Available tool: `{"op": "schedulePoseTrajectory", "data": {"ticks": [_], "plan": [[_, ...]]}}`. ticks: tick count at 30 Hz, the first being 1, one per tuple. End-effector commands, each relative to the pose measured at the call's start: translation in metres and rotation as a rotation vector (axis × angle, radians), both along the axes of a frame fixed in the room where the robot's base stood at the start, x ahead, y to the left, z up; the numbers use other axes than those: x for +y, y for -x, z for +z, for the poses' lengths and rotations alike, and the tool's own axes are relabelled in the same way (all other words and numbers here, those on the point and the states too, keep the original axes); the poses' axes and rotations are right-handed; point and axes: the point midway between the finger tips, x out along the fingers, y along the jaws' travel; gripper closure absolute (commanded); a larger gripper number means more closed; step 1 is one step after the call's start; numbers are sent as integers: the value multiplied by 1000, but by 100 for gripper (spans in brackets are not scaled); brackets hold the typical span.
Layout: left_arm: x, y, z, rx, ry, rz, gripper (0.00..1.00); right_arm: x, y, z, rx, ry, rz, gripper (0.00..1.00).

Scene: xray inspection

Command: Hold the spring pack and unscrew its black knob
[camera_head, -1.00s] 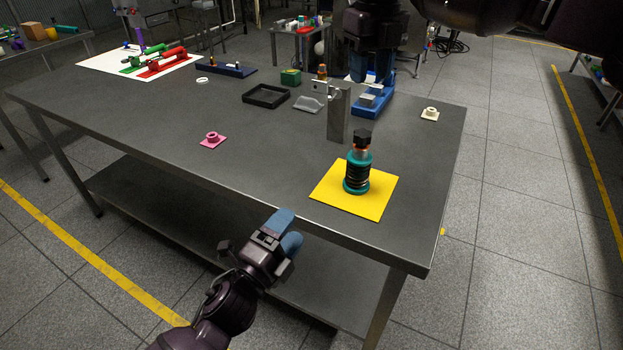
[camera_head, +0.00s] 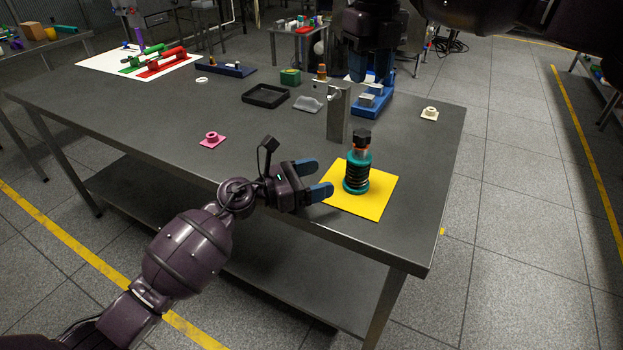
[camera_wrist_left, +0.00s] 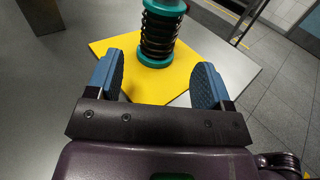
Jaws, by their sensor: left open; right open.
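The spring pack (camera_head: 356,174) stands upright on a yellow mat (camera_head: 373,203) near the table's front right corner. It has teal end pieces, a dark coil and a black knob (camera_head: 361,138) on top. My left gripper (camera_head: 326,178) is open and empty, just left of the pack with its fingers pointing toward it. In the left wrist view the pack (camera_wrist_left: 160,35) stands beyond and between the open fingertips, and its knob is out of frame.
A metal post (camera_head: 338,115) stands just behind the pack. A blue stand (camera_head: 372,103), black tray (camera_head: 266,95), grey scoop-like piece (camera_head: 308,104), pink part (camera_head: 212,140) and cream part (camera_head: 430,113) are on the table (camera_head: 150,120).

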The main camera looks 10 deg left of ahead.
Motion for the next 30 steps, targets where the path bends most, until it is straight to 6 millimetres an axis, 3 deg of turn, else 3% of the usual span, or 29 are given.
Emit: {"op": "schedulePoseTrajectory", "data": {"ticks": [18, 30], "plan": [[-75, -45, 1, 2, 7, 0, 26, 0, 0, 0, 0, 0, 0, 57], [-85, -51, 1, 2, 5, 0, 26, 0, 0, 0, 0, 0, 0, 57]]}}
